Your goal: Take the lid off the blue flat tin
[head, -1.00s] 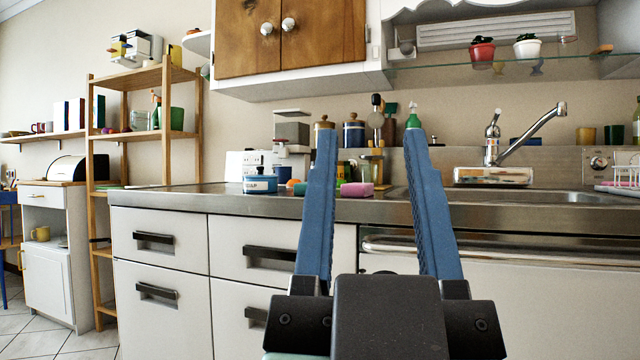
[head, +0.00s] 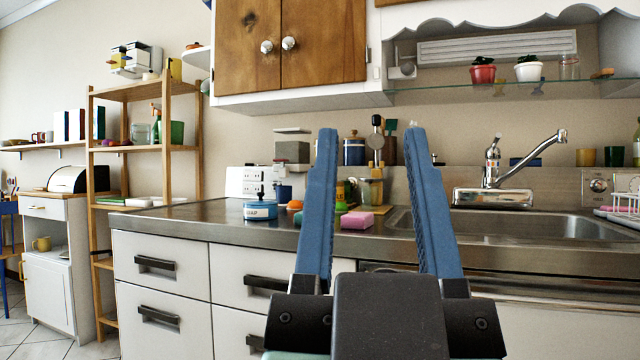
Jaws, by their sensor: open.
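The blue flat tin (head: 260,211) stands upright on the steel counter near its front edge, left of my gripper. It has a pale label with dark letters and a blue lid with a small dark knob on top. The lid sits on the tin. My gripper (head: 372,135) is open and empty, its two blue fingers pointing up in the foreground. It is apart from the tin and nearer the camera. The fingers hide part of the counter and the things behind them.
A pink block (head: 357,220) lies on the counter right of the tin, with an orange item (head: 295,205) between them. Jars and a coffee machine (head: 292,150) stand behind. The sink (head: 490,222) and tap (head: 525,160) are at right. Drawers (head: 160,262) front the counter.

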